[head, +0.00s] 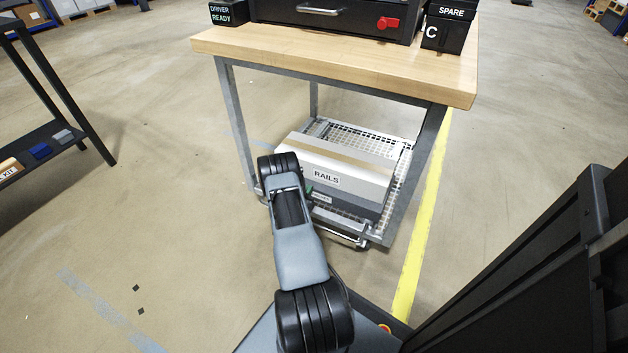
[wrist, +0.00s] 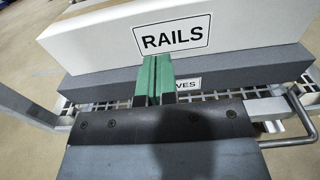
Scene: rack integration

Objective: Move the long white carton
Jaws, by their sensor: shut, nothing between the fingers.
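The long white carton (head: 345,170), labelled RAILS, lies on top of a grey box (head: 345,204) on the wire shelf under the workbench. In the wrist view the white carton (wrist: 240,32) spans the top of the picture, with the grey box (wrist: 225,82) below it. My gripper (wrist: 154,76) has green fingers that are shut with nothing between them. The fingertips are in front of the carton's label, near its lower edge; I cannot tell whether they touch it. In the head view my arm hides most of the gripper and the left end of the boxes.
The wire shelf (head: 395,190) sits low between the bench's metal legs. The wooden bench top (head: 330,62) overhangs it and carries black boxes and a drawer unit (head: 340,18). A metal handle (wrist: 298,125) sticks out at the shelf's front. Open floor lies left.

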